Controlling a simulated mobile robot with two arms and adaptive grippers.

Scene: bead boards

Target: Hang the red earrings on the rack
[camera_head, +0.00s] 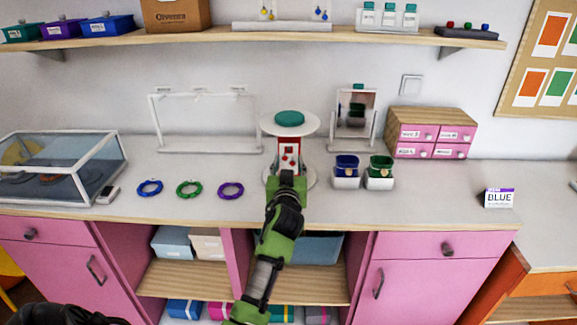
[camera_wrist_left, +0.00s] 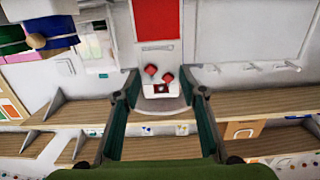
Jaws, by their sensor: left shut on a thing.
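The red earrings (camera_wrist_left: 168,77) sit on a small white card. In the left wrist view the card lies between the two finger arms of my left gripper (camera_wrist_left: 160,92). In the head view my left gripper (camera_head: 288,174) is shut on the earring card (camera_head: 290,157), in front of a round two-tier white stand (camera_head: 290,124). Whether the card touches the stand I cannot tell. The white rack (camera_head: 205,151) with small hooks stands to the left of the stand, and its hooks look empty. My right gripper is not in view.
Blue, green and purple rings (camera_head: 189,189) lie on the counter left of the stand. A glass case (camera_head: 62,168) is at far left.

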